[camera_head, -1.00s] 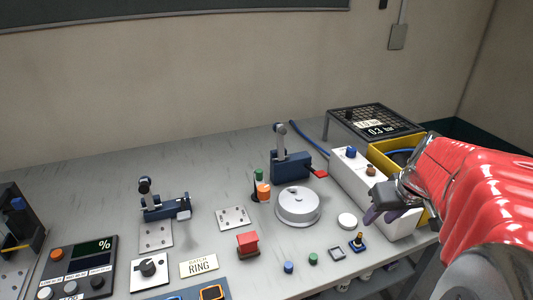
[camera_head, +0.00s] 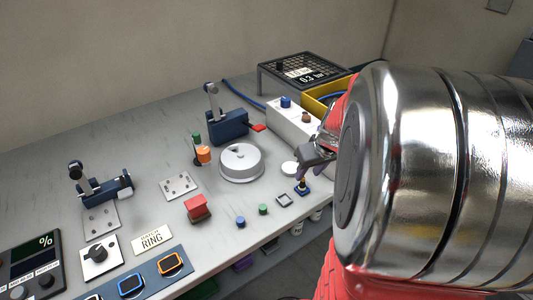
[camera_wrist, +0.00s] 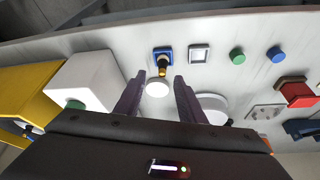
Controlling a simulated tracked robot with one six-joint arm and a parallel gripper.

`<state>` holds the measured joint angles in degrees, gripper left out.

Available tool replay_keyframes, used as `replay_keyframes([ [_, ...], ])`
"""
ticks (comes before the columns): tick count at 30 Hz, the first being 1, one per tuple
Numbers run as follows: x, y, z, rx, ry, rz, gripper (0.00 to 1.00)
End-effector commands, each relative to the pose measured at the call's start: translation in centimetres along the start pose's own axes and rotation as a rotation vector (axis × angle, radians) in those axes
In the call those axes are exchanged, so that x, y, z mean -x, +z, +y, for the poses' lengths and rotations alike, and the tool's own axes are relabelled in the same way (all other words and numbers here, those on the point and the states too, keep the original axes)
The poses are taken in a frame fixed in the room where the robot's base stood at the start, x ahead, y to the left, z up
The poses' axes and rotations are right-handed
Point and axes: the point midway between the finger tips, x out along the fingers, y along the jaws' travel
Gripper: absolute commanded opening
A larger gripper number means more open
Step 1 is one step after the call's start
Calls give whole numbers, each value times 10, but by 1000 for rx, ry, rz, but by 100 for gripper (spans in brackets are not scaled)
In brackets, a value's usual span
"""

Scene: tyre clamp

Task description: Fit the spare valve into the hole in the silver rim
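The spare valve (camera_head: 303,181), a small dark and brass stem, stands upright on a blue square holder near the table's front edge. In the wrist view the valve (camera_wrist: 163,66) shows just beyond and between the fingertips, apart from them. My gripper (camera_wrist: 160,80) is open and empty, its two dark fingers spread. In the head view my gripper (camera_head: 314,157) is just above and behind the valve, partly hidden by my arm. The silver rim (camera_head: 241,164) is a round disc lying flat to the left, with a small dark mark on top. In the wrist view the rim (camera_wrist: 213,104) is partly hidden by a finger.
A small white disc (camera_head: 290,169) lies between rim and valve. A white box (camera_head: 290,121) and a yellow bin (camera_head: 318,103) stand behind. A blue clamp (camera_head: 228,124) with a red tab is behind the rim. Small buttons (camera_head: 263,209) line the front edge.

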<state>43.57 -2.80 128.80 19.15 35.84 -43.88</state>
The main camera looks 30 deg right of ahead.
Motion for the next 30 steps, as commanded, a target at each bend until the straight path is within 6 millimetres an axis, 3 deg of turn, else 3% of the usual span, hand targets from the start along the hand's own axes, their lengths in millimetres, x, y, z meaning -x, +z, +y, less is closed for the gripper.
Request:
replay_keyframes([
  [14, -7, 0, -1, 0, -1, -1, 36],
  [24, -45, 0, -4, 1, -1, -2, 36],
  [30, -55, 0, -4, 0, 0, 0, 36],
])
